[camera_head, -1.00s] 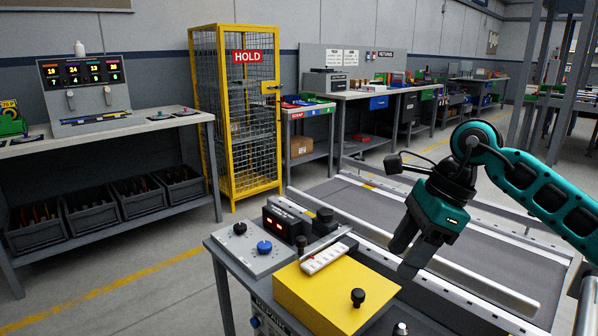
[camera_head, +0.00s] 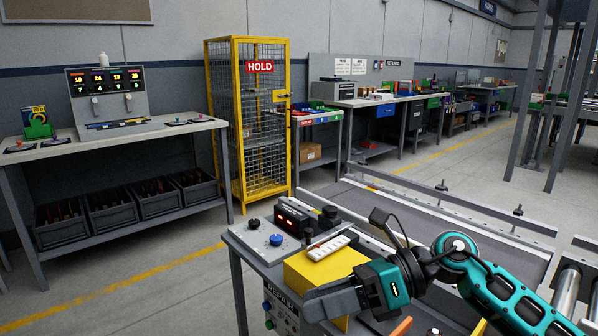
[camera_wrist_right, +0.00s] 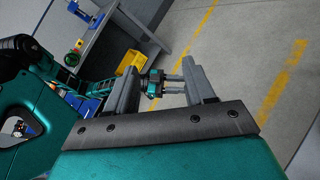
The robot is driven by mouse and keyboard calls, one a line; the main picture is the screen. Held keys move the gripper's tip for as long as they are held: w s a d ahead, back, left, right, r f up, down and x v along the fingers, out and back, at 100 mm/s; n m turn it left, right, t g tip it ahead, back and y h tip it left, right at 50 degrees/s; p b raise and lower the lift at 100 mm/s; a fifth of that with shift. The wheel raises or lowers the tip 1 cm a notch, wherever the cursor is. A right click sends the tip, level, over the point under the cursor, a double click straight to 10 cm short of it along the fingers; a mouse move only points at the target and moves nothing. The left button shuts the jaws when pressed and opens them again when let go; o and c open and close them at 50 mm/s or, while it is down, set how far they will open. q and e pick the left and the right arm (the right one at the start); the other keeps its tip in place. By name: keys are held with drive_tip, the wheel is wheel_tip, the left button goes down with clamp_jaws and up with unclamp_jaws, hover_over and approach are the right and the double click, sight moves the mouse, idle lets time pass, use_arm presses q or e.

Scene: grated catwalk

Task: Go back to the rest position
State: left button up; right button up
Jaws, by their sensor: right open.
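My right gripper (camera_head: 322,302) reaches in from the lower right in the head view, its dark fingers pointing left. It is in front of the yellow block (camera_head: 300,268) on the small bench and hides part of it. In the right wrist view its two fingers (camera_wrist_right: 160,92) stand apart with nothing between them. Farther off in that view, a small teal and dark gripper, seemingly my left (camera_wrist_right: 172,84), shows between those fingers. It is too small to tell its state. The left arm does not show in the head view.
The small bench carries a grey control box (camera_head: 268,236), a black display unit (camera_head: 300,219) and a white strip (camera_head: 328,248). A conveyor (camera_head: 400,215) lies behind my right arm. A yellow HOLD cage (camera_head: 245,130) and a workbench (camera_head: 110,140) stand at left. The floor between is clear.

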drive_tip(key=s+d+f+n+t+h+p, duration=0.1)
drive_tip(key=d+f+n+t+h+p, duration=0.35)
drive_tip(key=n+t, duration=0.85)
drive_tip(key=d+f+n+t+h+p, duration=0.1)
drive_tip(key=d+f+n+t+h, duration=0.45)
drive_tip(key=n, duration=1.45)
use_arm(q)
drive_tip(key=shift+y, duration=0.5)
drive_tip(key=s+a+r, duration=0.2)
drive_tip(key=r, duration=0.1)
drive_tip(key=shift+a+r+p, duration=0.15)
drive_tip(key=shift+p, duration=0.25)
use_arm(e)
drive_tip(key=s+d+f+m+g+h, duration=0.2)
drive_tip(key=s+d+f+m+g, duration=0.2)
drive_tip(key=s+f, duration=0.8)
drive_tip(key=f+m+g, duration=0.1)
drive_tip(key=m+g, duration=0.1)
drive_tip(key=m, duration=0.1)
drive_tip(key=shift+d+m+h, duration=0.15)
drive_tip(key=shift+m+h, duration=0.15)
drive_tip(key=shift+w, duration=0.1)
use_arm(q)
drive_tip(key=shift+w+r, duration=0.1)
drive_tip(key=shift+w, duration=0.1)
